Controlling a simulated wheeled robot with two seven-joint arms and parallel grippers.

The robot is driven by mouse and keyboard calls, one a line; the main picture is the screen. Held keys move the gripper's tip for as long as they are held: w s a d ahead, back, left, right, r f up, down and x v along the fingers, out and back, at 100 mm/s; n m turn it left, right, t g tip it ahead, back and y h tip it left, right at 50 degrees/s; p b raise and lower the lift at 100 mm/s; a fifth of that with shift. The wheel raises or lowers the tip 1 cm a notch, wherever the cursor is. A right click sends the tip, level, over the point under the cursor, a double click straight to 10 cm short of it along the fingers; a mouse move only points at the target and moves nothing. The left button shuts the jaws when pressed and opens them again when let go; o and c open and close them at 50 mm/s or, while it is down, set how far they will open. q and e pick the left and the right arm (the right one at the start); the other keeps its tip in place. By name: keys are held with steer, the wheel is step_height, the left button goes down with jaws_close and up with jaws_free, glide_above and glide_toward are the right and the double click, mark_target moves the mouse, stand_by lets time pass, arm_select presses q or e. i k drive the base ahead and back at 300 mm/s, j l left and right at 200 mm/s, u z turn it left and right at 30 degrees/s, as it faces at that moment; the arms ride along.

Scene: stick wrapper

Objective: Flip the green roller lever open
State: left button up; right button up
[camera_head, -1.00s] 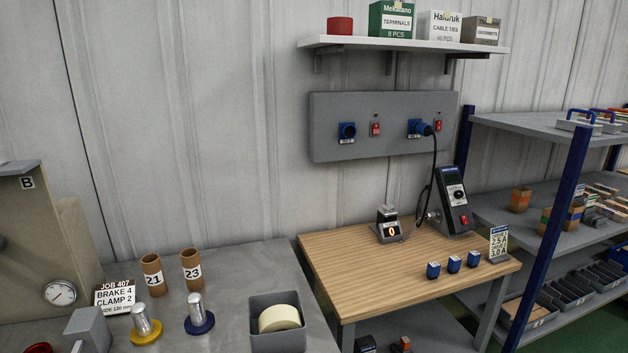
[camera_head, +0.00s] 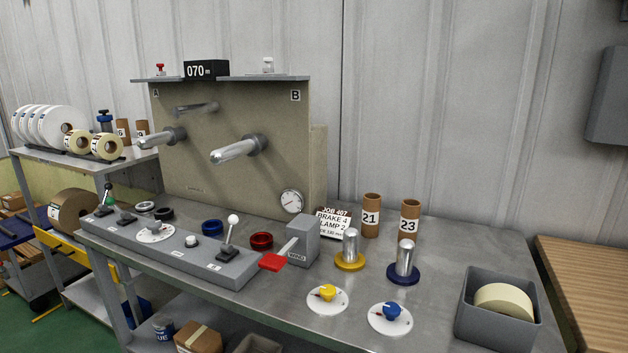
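A white-knobbed lever (camera_head: 231,228) stands toward the right end of the same panel. A red paddle lever (camera_head: 277,261) sticks out from a grey box to the right of the panel. Neither of my grippers is in view.
A backboard (camera_head: 230,165) with two metal spindles rises behind the panel. Blue (camera_head: 212,227), red (camera_head: 261,240) and black rings lie near its base. Cardboard tubes (camera_head: 371,214) and a grey bin (camera_head: 497,310) stand at right. A side shelf with tape rolls (camera_head: 107,147) is at left.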

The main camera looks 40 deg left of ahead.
mark_target(110, 201)
steer(key=u, duration=2.4)
